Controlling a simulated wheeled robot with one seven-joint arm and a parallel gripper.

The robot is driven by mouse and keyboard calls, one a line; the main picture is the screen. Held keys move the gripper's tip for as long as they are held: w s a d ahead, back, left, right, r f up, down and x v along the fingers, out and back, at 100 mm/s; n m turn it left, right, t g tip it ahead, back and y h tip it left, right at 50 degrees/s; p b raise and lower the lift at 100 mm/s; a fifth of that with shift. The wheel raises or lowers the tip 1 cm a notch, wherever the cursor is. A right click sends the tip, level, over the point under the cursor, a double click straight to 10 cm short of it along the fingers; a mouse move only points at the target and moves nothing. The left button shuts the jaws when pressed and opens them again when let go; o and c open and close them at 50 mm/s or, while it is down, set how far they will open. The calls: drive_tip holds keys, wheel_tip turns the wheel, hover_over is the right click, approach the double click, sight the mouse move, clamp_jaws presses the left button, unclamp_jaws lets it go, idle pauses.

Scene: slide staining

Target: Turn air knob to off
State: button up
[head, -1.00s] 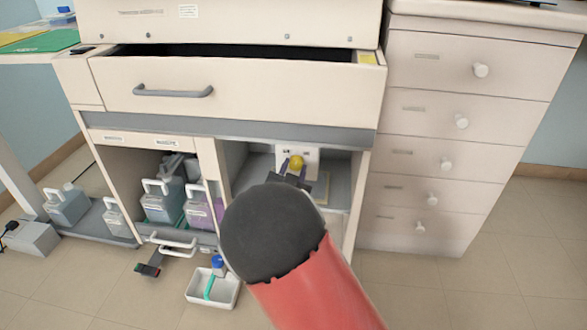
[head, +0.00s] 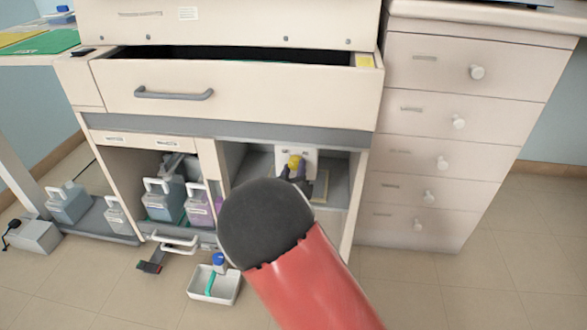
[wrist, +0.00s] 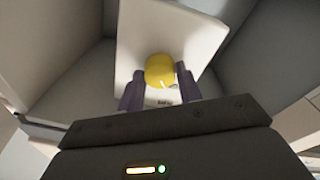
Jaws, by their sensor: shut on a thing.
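The yellow air knob (wrist: 160,70) sits on a white plate (wrist: 188,32) inside the open right compartment of the cabinet. It also shows in the head view as a small yellow knob (head: 294,161) on the white plate. My gripper (wrist: 160,78) is shut on the knob, with one dark finger on each side of it in the wrist view. A pale mark shows on the knob's lower face, and small dark print sits on the plate just below it. The print is too small to read. My arm hides part of the compartment's lower front in the head view.
An open drawer (head: 235,88) juts out above the compartment. Bottles (head: 165,198) stand in the left compartment. A white tray (head: 214,285) lies on the floor in front. A drawer unit (head: 455,125) stands at the right. The compartment's walls are close around my gripper.

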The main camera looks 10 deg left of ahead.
drive_tip(key=shift+n, duration=0.5)
drive_tip(key=o, duration=1)
drive_tip(key=s, duration=0.8)
drive_tip(key=shift+d+f, duration=0.25)
drive_tip(key=shift+f, duration=0.2)
